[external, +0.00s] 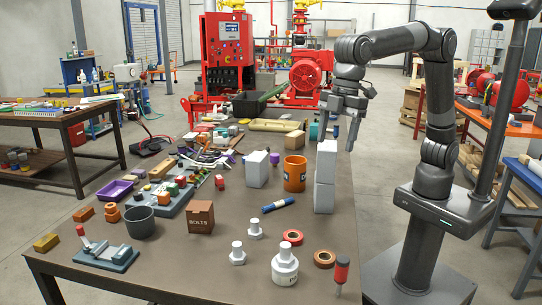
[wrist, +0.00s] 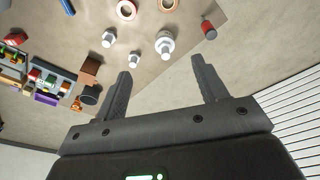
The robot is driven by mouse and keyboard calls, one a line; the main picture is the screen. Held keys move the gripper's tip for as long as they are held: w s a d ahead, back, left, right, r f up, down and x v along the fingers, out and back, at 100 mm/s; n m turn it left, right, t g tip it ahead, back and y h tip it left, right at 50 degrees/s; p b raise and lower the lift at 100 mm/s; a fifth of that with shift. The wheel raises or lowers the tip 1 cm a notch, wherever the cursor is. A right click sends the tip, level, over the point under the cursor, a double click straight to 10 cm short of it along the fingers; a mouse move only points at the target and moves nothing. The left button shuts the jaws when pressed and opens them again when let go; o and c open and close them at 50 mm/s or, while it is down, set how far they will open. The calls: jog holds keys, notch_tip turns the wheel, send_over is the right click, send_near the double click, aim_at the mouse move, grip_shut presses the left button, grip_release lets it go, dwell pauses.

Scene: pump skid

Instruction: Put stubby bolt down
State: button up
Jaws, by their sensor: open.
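Two small pale hex-headed bolts stand upright on the table, one (external: 255,228) a little behind the other (external: 237,253). They also show in the wrist view, one (wrist: 108,39) left of the other (wrist: 134,60). I cannot tell which is the stubby bolt. My gripper (external: 345,133) is raised above the table's right edge, beyond these pieces. Its fingers (wrist: 161,68) are apart with nothing between them.
A bolts box (external: 200,217) and dark cup (external: 139,222) stand left. Bare table surrounds the bolts.

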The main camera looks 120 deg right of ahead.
jog(key=s+r+t, duration=0.1)
jog(key=s+r, duration=0.2)
jog(key=s, duration=0.7)
jog(key=s+f+m+t, duration=0.1)
jog(key=s+f, duration=0.3)
jog(key=s, duration=0.9)
jog(key=s+d+f+m+t, duration=0.1)
jog(key=s+f, duration=0.3)
jog(key=s, duration=0.8)
jog(key=shift+s+d+t, duration=0.15)
jog(key=shift+s+t, duration=0.15)
jog(key=shift+s, duration=0.05)
